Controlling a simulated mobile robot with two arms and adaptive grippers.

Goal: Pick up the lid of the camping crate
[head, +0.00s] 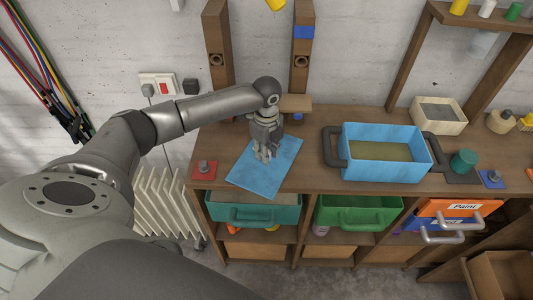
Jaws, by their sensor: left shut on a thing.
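The camping crate (426,157) is a light blue open box with dark handles at its left and right ends. It stands on the wooden workbench and shows a brownish inside. A flat blue panel, the lid (262,184), is to the left of the crate, apart from it and turned at an angle over the bench. My left gripper (263,157) points down at the lid's middle and is shut on it; the fingers hide the gripped part. I cannot tell whether the lid touches the bench. My right gripper is out of view.
A red block with a knob (204,170) sits just left of the lid. A green cup (463,161) and a blue block (491,179) are right of the crate. Green bins (252,213) sit below the bench top. Wooden posts (217,45) rise behind. Bench between lid and crate is clear.

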